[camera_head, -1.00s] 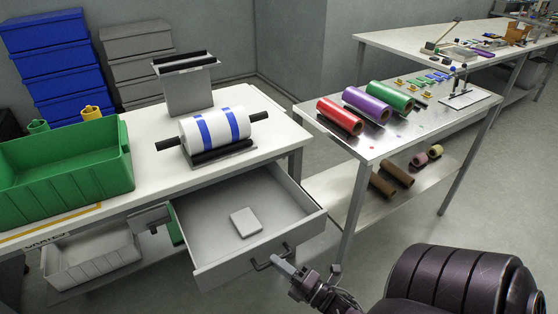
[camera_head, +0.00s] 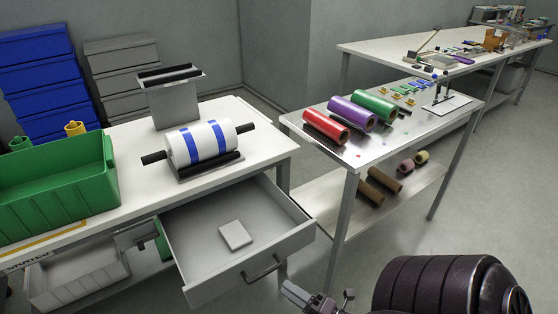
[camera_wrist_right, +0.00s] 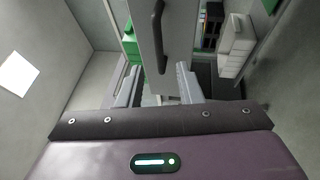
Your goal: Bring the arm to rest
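My right gripper (camera_head: 298,293) is at the bottom of the head view, just in front of the open drawer (camera_head: 196,290). It is clear of the dark drawer handle (camera_head: 264,269). In the right wrist view its two fingers (camera_wrist_right: 160,88) stand apart with nothing held between them. The grey drawer front and its dark handle (camera_wrist_right: 158,28) show beyond them. The drawer is pulled out under the left table and holds a small pale block (camera_head: 235,235). My left gripper is in neither view.
The left table (camera_head: 262,146) carries a green bin (camera_head: 60,200) and a white roll with blue bands (camera_head: 205,140). The steel table (camera_head: 400,146) to the right holds red, purple and green rolls. Open floor (camera_head: 420,240) lies at the right.

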